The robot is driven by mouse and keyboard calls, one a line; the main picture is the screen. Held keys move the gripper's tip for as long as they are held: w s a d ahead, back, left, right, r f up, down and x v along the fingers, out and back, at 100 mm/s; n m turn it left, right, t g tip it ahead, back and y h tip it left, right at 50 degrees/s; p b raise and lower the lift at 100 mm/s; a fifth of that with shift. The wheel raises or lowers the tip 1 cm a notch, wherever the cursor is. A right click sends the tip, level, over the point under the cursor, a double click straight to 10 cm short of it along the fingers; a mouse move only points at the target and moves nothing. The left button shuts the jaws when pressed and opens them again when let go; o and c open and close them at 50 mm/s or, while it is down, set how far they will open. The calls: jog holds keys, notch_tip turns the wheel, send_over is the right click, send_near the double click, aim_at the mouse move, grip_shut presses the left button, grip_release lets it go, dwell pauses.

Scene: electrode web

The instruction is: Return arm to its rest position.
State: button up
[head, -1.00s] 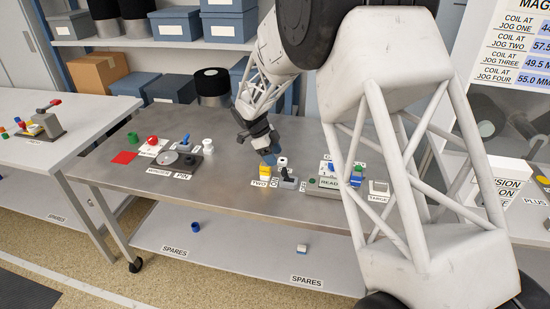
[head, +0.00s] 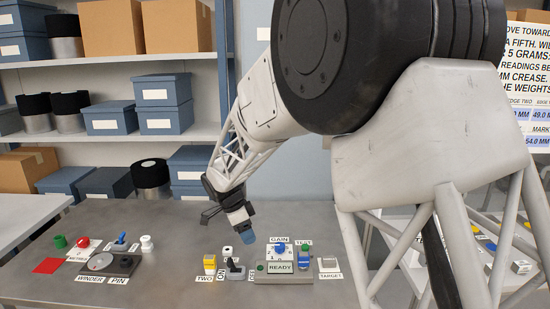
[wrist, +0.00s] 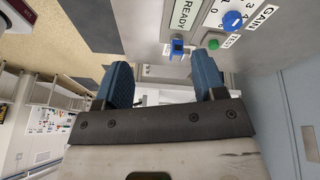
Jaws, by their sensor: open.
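My gripper (head: 250,238) hangs above the grey metal table (head: 180,272) in the head view, behind and above the small devices at the middle. In the wrist view its two blue fingers (wrist: 165,88) are apart with nothing held between them. Near the fingers in the wrist view are the READY panel (wrist: 184,14), a blue switch (wrist: 176,46), the blue GAIN knob (wrist: 232,21) and a green TEST button (wrist: 212,44). My arm covers the right part of the head view.
A yellow block (head: 210,264) by the TWO label and a dark lever device (head: 235,271) stand below my gripper. Shelves with blue boxes (head: 165,92) stand behind. The table's middle-left is bare.

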jog(key=s+d+r+n+y, duration=0.1)
jog(key=s+d+r+n, duration=0.4)
jog(key=s+d, duration=0.4)
jog(key=s+d+r+n+y, duration=0.1)
jog(key=s+d+r+n, duration=0.1)
jog(key=s+d+r, duration=0.6)
jog(key=s+d+f+n+t+y, duration=0.1)
jog(key=s+d+n, duration=0.2)
jog(key=s, duration=0.8)
jog(key=s+d+f+n+t+y, duration=0.1)
jog(key=s+d+n, duration=0.3)
jog(key=s+d, duration=0.3)
jog(key=s, duration=0.5)
jog(key=shift+d+t, duration=0.2)
jog(key=shift+t, duration=0.1)
jog(key=shift+o, duration=0.5)
jog(key=shift+w, duration=0.15)
